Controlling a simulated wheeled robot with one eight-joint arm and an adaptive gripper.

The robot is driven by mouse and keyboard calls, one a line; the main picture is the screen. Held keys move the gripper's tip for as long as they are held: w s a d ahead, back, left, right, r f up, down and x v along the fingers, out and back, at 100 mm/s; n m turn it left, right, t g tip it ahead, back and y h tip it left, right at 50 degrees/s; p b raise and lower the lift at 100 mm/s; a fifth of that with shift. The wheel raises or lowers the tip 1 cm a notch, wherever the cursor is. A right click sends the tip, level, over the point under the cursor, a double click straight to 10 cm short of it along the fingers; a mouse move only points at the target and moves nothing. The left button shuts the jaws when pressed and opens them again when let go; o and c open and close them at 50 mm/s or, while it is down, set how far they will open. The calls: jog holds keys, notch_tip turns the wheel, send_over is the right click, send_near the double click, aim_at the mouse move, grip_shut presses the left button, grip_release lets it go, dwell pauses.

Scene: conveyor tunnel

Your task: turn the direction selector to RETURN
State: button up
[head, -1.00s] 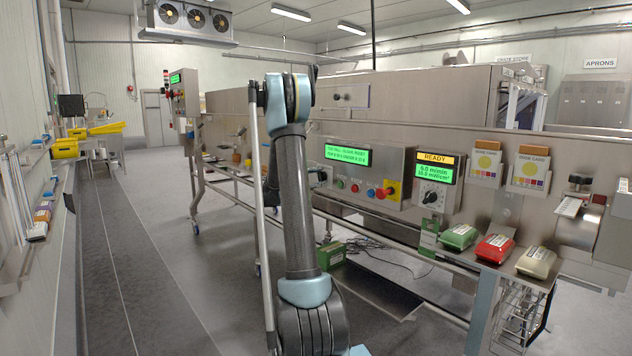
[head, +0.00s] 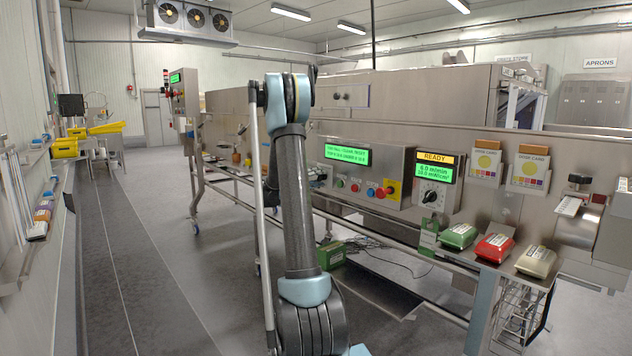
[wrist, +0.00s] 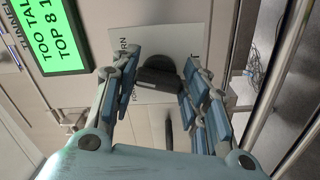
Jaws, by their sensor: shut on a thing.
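The direction selector (wrist: 158,78) is a black knob on a pale label plate (wrist: 185,50) in the wrist view. Part of a word ending in "RN" shows on the plate. My gripper (wrist: 160,80) has one finger on each side of the knob and is shut on it. The angle the knob points to against the labels is hard to read, as the fingers cover part of the plate. In the head view my arm hides most of the selector and gripper.
A green display (head: 346,154) reads a too-tall message; it lies beside the selector in the wrist view. A red knob on a yellow plate (head: 393,190) and small buttons sit right of my arm. A second panel (head: 437,180) shows READY. The aisle floor (head: 130,270) is clear.

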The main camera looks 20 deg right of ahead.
jog(key=shift+f+m, duration=0.15)
jog(key=shift+m, duration=1.15)
jog(key=o, duration=1)
jog(key=shift+o, duration=0.2)
jog(key=shift+s+a, duration=0.1)
jog(key=shift+a, duration=0.45)
jog(key=v, duration=1)
jog(key=shift+a, duration=0.4)
jog(key=shift+s, duration=0.15)
